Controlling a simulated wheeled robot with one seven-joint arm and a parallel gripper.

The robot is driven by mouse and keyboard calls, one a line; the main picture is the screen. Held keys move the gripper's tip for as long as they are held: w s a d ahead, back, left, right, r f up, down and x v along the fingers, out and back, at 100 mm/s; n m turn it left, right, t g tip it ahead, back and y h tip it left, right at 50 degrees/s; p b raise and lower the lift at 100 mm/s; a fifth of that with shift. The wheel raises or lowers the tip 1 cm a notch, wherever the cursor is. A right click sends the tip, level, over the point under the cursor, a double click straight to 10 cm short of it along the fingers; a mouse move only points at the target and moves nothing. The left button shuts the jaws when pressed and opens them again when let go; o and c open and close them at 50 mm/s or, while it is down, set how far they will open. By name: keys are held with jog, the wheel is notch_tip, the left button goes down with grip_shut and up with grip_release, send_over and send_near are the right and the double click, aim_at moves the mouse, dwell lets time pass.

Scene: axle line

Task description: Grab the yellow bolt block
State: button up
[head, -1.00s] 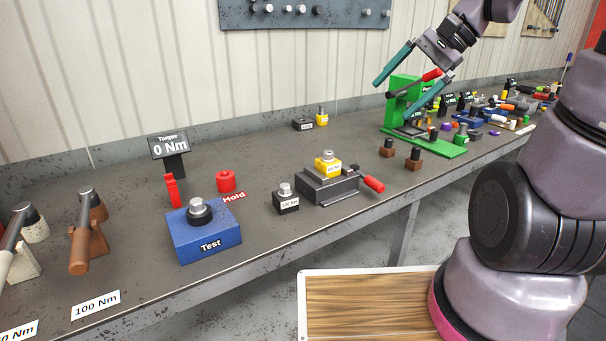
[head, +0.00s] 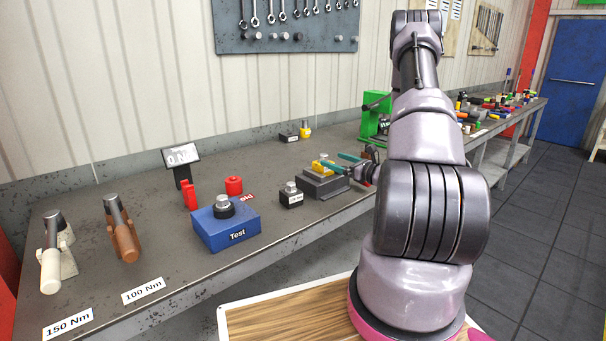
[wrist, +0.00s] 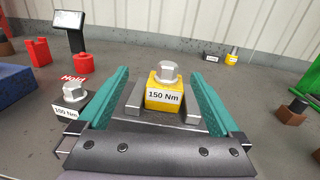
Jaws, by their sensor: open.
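The yellow bolt block (wrist: 164,97), labelled 150 Nm with a silver hex bolt on top, sits in a grey vise (head: 323,184) on the bench. My gripper (wrist: 160,73) has teal fingers, open, one on each side of the block in the wrist view with gaps to both. In the head view the gripper (head: 343,163) reaches in from the right at the vise. A second yellow bolt block (head: 305,132) stands at the back of the bench, also visible in the wrist view (wrist: 232,58).
A black bolt block (head: 291,198) stands left of the vise. Further left are the blue Test block (head: 222,228), red parts (head: 234,185) and a torque display (head: 180,160). A green fixture (head: 374,118) stands behind, near my arm. Bare bench lies behind the vise.

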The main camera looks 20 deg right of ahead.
jog(key=shift+m+h, duration=0.6)
jog(key=w+f, duration=0.1)
jog(key=w+a, duration=0.1)
jog(key=w, duration=0.1)
jog(key=w+f, duration=0.1)
jog(key=w, duration=0.1)
jog(key=shift+w+a+f, duration=0.1)
jog(key=shift+a+f, duration=0.15)
jog(key=shift+f, duration=0.1)
jog(key=x, duration=0.5)
jog(key=shift+d, duration=0.25)
grip_shut()
